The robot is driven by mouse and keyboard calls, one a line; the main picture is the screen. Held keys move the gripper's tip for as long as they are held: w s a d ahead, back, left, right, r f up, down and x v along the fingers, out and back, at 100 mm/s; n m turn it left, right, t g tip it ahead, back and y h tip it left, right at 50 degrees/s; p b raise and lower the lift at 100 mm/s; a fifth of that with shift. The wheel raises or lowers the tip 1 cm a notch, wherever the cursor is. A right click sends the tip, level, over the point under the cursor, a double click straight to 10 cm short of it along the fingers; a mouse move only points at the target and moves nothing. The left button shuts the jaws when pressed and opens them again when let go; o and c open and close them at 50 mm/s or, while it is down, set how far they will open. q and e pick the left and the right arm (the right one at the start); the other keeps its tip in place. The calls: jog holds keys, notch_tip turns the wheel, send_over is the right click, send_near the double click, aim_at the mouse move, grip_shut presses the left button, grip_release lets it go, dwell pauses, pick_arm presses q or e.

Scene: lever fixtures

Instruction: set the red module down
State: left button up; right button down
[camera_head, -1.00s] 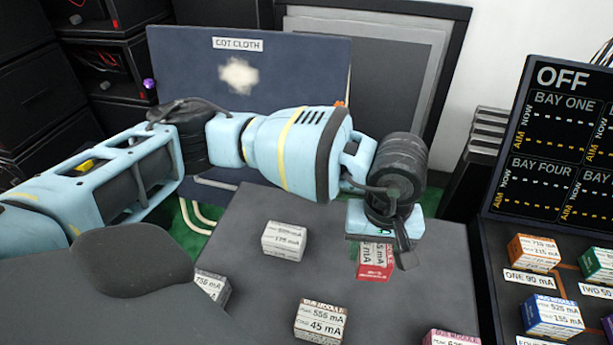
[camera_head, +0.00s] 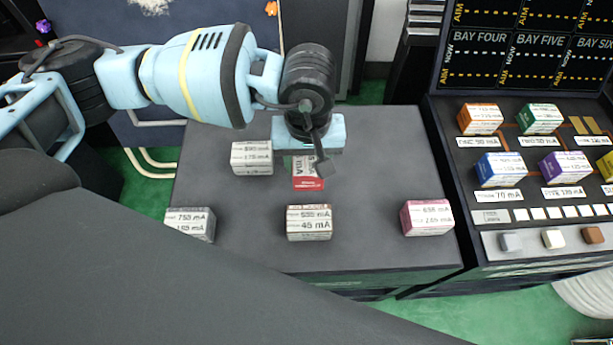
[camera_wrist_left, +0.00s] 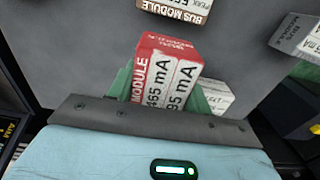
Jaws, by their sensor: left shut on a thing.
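The red module (camera_head: 307,180) is a small box with a red side and white printed labels. It is over the middle of the grey table, mostly below my left gripper (camera_head: 305,158), whose arm comes in from the left. In the left wrist view the red module (camera_wrist_left: 166,72) sits between the green fingers of my left gripper (camera_wrist_left: 165,90), which are shut on it. Its lower end is hidden by the gripper body. I cannot tell whether its underside touches the table. My right gripper is not in view.
On the grey table (camera_head: 385,160) stand a pale module (camera_head: 252,158) left of the red one, a brown-topped module (camera_head: 309,223) in front, a grey module (camera_head: 190,224) and a pink module (camera_head: 428,218). A console (camera_head: 480,215) with coloured modules stands right. The table's right part has free room.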

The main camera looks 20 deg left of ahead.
pick_arm(q)
jog(key=shift+f+b, duration=0.3)
jog(key=shift+f, duration=3.45)
jog(key=shift+f, duration=0.1)
jog(key=o, duration=1.1)
jog(key=shift+c, duration=0.2)
notch_tip(320, 180, up, 12)
jog(key=shift+r+p, duration=0.15)
jog(key=shift+p, duration=0.4)
